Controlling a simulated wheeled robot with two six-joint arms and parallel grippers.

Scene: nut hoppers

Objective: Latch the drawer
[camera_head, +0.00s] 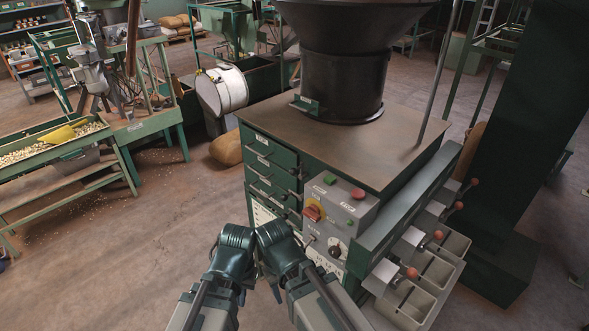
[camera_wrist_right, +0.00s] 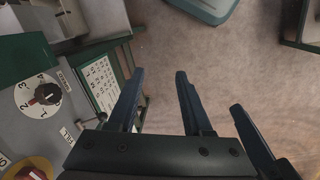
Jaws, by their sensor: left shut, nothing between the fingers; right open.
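Green drawers (camera_head: 262,160) with labels and dark bar handles are stacked in the left face of the hopper cabinet. They look closed flush, but the lowest part of that face is hidden behind my wrists. My left gripper (camera_head: 273,288) is shut and empty, pointing down between my two forearms, below and in front of the drawers. In the right wrist view, my right gripper (camera_wrist_right: 160,72) is open with nothing between its fingers, over bare floor. A dark finger of my left gripper (camera_wrist_right: 252,138) stands beside it.
A grey control panel (camera_head: 325,235) with buttons and a dial is right of the drawers; its dial (camera_wrist_right: 42,95) also shows in the wrist view. Red-knobbed levers and grey bins (camera_head: 408,300) line the right side. The floor (camera_head: 130,260) at left is clear.

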